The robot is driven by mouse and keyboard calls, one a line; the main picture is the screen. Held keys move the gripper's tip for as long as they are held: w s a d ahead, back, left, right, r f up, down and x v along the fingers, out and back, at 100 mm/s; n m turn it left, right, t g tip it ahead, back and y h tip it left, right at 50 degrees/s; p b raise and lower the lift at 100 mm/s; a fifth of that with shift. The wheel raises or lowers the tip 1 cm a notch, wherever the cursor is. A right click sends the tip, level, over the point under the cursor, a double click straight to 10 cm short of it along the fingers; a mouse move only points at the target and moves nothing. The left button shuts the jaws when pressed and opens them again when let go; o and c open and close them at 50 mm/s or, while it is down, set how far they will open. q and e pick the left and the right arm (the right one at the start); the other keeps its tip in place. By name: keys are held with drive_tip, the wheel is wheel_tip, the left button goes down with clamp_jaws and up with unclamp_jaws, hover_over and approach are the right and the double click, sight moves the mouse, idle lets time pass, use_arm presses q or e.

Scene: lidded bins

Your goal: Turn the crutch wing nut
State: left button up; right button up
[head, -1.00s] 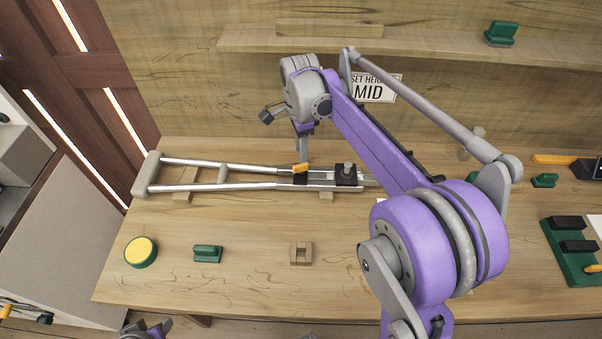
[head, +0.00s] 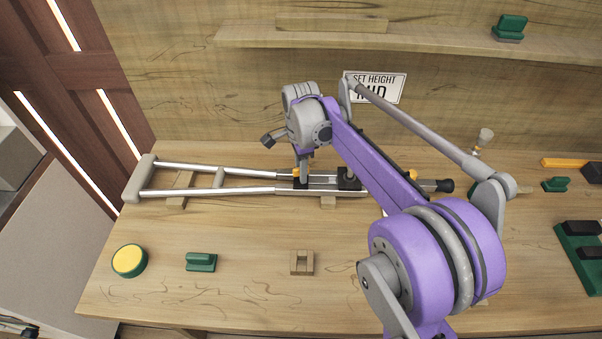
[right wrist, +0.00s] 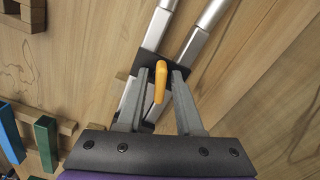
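The crutch (head: 225,191) lies on the wooden workbench, its grey padded end at the left. Its orange wing nut (right wrist: 160,82) sits on a black block (right wrist: 150,62) across the crutch's metal tubes. In the head view, the wing nut (head: 296,172) is partly hidden by my right gripper (head: 304,178), which points down at it. In the right wrist view, my right gripper (right wrist: 161,76) is open. Its two grey fingers stand on either side of the wing nut, with a visible gap on each side. My left gripper is not in view.
A second black block with a grey knob (head: 348,180) stands just right of the wing nut. A yellow-topped button (head: 129,260), a green block (head: 201,262) and a wooden notched block (head: 302,263) sit near the front. A sign (head: 385,86) hangs behind.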

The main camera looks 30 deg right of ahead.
clamp_jaws()
drive_tip(key=m, duration=0.3)
drive_tip(key=shift+m, duration=0.6)
drive_tip(key=m, duration=0.3)
drive_tip(key=shift+m+p, duration=0.3)
